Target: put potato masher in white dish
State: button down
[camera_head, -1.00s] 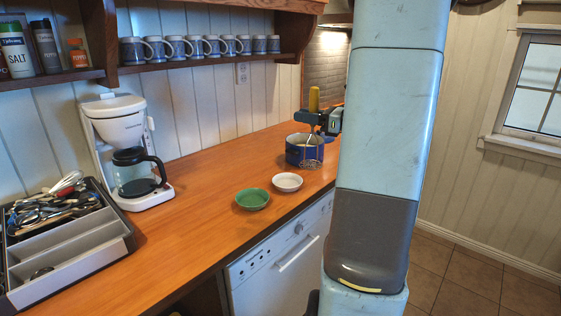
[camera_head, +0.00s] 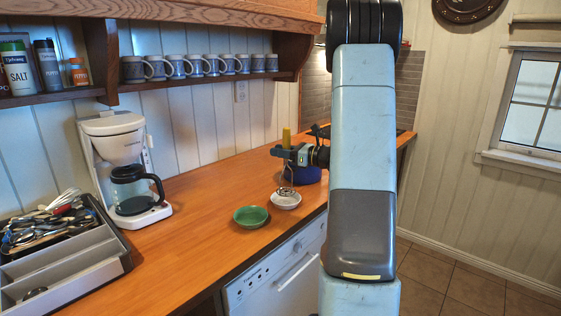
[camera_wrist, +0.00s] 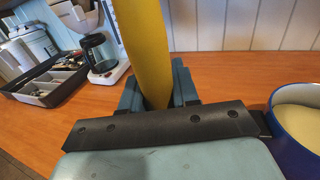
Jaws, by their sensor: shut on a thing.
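The potato masher has a yellow handle (camera_head: 286,138) and a wire head (camera_head: 286,186). My gripper (camera_head: 288,153) is shut on the handle and holds the masher upright, head down. In the wrist view the yellow handle (camera_wrist: 144,45) stands between the fingers (camera_wrist: 158,92), and the head is hidden. The white dish (camera_head: 289,205) is on the wooden counter. The wire head overlaps the dish in the head view; I cannot tell whether it touches the dish or hangs just above it.
A green bowl (camera_head: 251,217) sits left of the white dish, near the counter's front edge. A blue pot (camera_head: 310,174) is just behind and right. A coffee maker (camera_head: 112,150) and a utensil tray (camera_head: 80,281) stand farther left. The counter (camera_head: 190,240) between is clear.

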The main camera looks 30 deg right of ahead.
aim_at(288, 162)
jog(key=shift+w+f, duration=0.15)
jog(key=shift+f, duration=1.8)
jog(key=c, duration=0.8)
grip_release()
jog(key=shift+c, duration=0.2)
